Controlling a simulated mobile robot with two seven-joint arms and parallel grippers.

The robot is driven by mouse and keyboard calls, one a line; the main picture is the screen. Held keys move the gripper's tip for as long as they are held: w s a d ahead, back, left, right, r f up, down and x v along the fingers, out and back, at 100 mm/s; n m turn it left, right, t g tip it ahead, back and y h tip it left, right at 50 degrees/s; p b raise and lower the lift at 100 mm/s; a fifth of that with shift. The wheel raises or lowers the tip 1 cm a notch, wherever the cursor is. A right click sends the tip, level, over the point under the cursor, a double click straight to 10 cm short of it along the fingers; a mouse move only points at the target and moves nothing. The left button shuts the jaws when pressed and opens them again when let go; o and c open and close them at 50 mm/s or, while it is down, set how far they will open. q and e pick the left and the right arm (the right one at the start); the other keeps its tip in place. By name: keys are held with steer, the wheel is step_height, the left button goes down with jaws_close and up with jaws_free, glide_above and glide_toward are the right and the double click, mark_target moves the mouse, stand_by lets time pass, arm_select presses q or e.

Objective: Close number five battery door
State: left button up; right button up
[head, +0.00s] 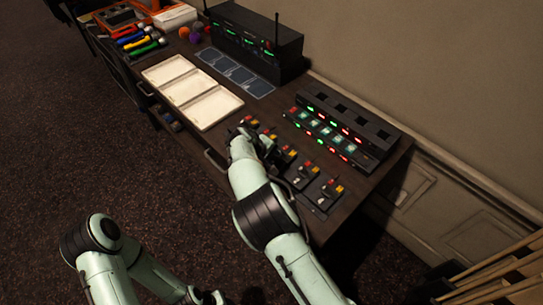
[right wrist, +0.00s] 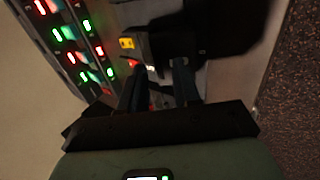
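Several small black battery packs with red and yellow parts sit in a row along the front of the desk, such as the one at the near end (head: 322,192). I cannot tell which is number five or how its door stands. My right gripper (right wrist: 158,82) is over this row; in the head view my own wrist hides its fingers. In the right wrist view its two dark fingers are apart, with a pack with yellow and red parts (right wrist: 127,44) just beyond them. I see nothing held. My left arm is low at the left, its gripper out of view.
A black charger rack (head: 345,130) with green and red lights stands behind the packs, near the wall. White trays (head: 190,90), a black receiver with antennas (head: 255,42) and colored markers (head: 137,41) are farther along the desk (head: 262,112). Wooden slats (head: 500,268) stand at lower right.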

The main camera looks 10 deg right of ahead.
jaws_close()
arm_select(q)
steer(key=shift+w+r, duration=0.1)
arm_select(e)
steer(key=shift+w+d+r, duration=0.1)
steer(key=g+y+p, duration=0.1)
steer(key=p, duration=0.1)
steer(key=w+d+y+p, duration=0.1)
steer(key=shift+w+d+g+y+p, duration=0.1)
steer(key=shift+d+g+y+p, duration=0.2)
steer(key=shift+g+p, duration=0.1)
steer(key=shift+w+d+f+g+y, duration=0.3)
steer(key=shift+f+g+y, duration=0.15)
steer(key=shift+y, duration=0.15)
steer(key=shift+s+d+f+g+y, duration=0.1)
steer(key=shift+d+f+g+y, duration=0.2)
steer(key=shift+y, duration=0.4)
arm_select(q)
steer(key=w+r, duration=0.5)
steer(key=shift+t, duration=0.4)
arm_select(e)
steer(key=shift+f+g, duration=0.1)
steer(key=shift+g, duration=0.15)
steer(key=shift+y, duration=0.3)
